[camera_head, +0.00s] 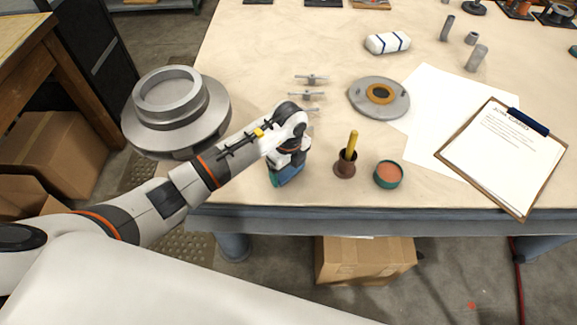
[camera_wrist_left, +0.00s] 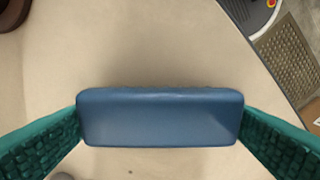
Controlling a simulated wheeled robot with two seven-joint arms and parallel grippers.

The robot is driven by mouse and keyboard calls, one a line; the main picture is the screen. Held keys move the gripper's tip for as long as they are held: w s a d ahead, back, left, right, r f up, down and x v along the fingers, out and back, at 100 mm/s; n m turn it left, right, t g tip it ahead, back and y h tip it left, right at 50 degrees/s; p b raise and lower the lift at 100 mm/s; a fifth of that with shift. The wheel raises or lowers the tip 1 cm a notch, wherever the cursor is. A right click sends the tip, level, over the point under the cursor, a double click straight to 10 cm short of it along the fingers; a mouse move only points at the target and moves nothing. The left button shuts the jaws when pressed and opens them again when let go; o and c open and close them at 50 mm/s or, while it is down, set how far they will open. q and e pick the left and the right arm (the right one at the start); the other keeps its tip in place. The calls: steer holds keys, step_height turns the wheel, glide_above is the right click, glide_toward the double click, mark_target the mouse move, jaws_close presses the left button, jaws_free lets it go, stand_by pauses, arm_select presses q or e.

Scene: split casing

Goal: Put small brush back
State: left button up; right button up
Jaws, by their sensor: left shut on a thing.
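My left gripper (camera_head: 286,176) is low over the front left part of the table. In the left wrist view its two teal pads close on both ends of a smooth blue block (camera_wrist_left: 160,118). I cannot tell from its visible face whether this block is the small brush. Just right of the gripper, a yellow handle (camera_head: 352,143) stands nearly upright in a brown pot (camera_head: 344,169); whatever is at its lower end is hidden. My right gripper is not in view.
A teal tin (camera_head: 388,176) with orange-brown contents stands right of the pot. A grey disc with an orange ring (camera_head: 379,96), small metal parts (camera_head: 307,95) and a clipboard (camera_head: 503,155) lie farther off. The table's front edge (camera_head: 400,218) is close. Bare tabletop lies towards the back left.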

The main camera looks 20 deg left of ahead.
mark_target(289, 168)
arm_select(q)
steer(key=shift+f, duration=0.2)
steer(key=o, duration=0.9)
steer(key=shift+o, duration=0.2)
steer(key=shift+r, duration=0.1)
steer(key=shift+r, duration=0.25)
step_height(289, 168, up, 12)
steer(key=b, duration=0.2)
steer(key=shift+f, duration=0.15)
